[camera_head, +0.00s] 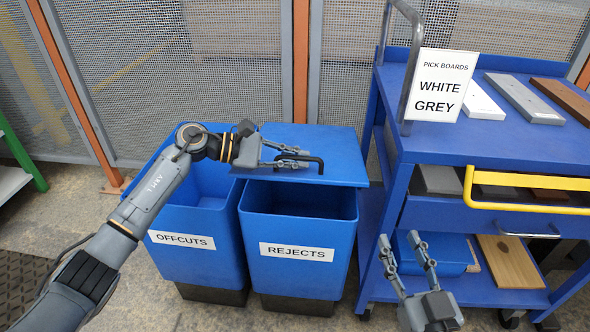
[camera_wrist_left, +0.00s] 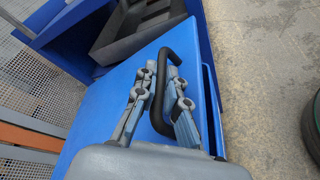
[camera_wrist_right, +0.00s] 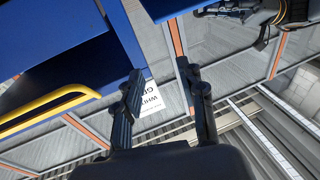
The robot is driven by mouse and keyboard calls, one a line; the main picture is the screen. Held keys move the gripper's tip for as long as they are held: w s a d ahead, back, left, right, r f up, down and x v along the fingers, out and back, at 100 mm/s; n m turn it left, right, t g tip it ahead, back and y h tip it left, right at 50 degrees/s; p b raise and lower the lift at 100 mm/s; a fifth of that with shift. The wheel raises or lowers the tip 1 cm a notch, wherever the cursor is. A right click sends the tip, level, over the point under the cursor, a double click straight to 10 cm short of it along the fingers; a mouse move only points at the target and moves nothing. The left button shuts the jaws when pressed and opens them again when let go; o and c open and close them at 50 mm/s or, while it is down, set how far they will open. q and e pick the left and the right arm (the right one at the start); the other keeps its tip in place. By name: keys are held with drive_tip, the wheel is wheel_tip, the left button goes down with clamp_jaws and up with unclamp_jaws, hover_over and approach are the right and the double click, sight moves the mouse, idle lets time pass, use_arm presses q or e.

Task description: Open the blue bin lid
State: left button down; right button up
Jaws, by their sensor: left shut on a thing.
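The blue lid (camera_head: 335,145) sits above the rear of the blue bin labelled REJECTS (camera_head: 297,280). The bin's dark opening shows below the lid's front edge. A black bar handle (camera_head: 318,160) stands on the lid. My left gripper (camera_head: 302,160) is shut on this handle; the left wrist view shows the handle (camera_wrist_left: 160,112) between its fingers, over the blue lid (camera_wrist_left: 110,105). My right gripper (camera_head: 403,240) is open and empty, low in front of the blue cart; its spread fingers also show in the right wrist view (camera_wrist_right: 162,75).
A blue OFFCUTS bin (camera_head: 208,265) stands directly left, open, partly behind my left arm. A blue cart (camera_head: 440,145) stands at right with boards, a sign (camera_head: 440,84) and a yellow-handled drawer (camera_head: 528,181). A mesh fence (camera_head: 200,70) closes off the back.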

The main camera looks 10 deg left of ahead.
use_arm(q)
drive_tip(key=w+r+n+g+p, duration=0.1)
drive_tip(key=w+r+p, duration=0.1)
drive_tip(key=w+r, duration=0.2)
drive_tip(key=w+r+n+p, duration=0.2)
drive_tip(key=w+r, duration=0.1)
drive_tip(key=r, duration=0.6)
drive_tip(key=shift+w+g+y, duration=0.3)
drive_tip(key=shift+w+g, duration=0.05)
drive_tip(key=shift+g, duration=0.05)
use_arm(e)
drive_tip(key=s+d+f+g+h, duration=0.1)
drive_tip(key=s+d+f+g, duration=0.1)
drive_tip(key=s+f+g, duration=0.3)
drive_tip(key=s+d+f+g+h, duration=0.2)
drive_tip(key=s+f+g, duration=0.3)
drive_tip(key=f, duration=0.6)
drive_tip(key=shift+s+d+m+g+h, duration=0.35)
drive_tip(key=shift+d+g, duration=0.25)
drive_tip(key=shift+g, duration=0.3)
use_arm(q)
drive_tip(key=shift+f, duration=0.1)
use_arm(e)
drive_tip(key=shift+f, duration=0.1)
use_arm(q)
drive_tip(key=c, duration=1.7)
unclamp_jaws()
drive_tip(key=shift+a, duration=0.1)
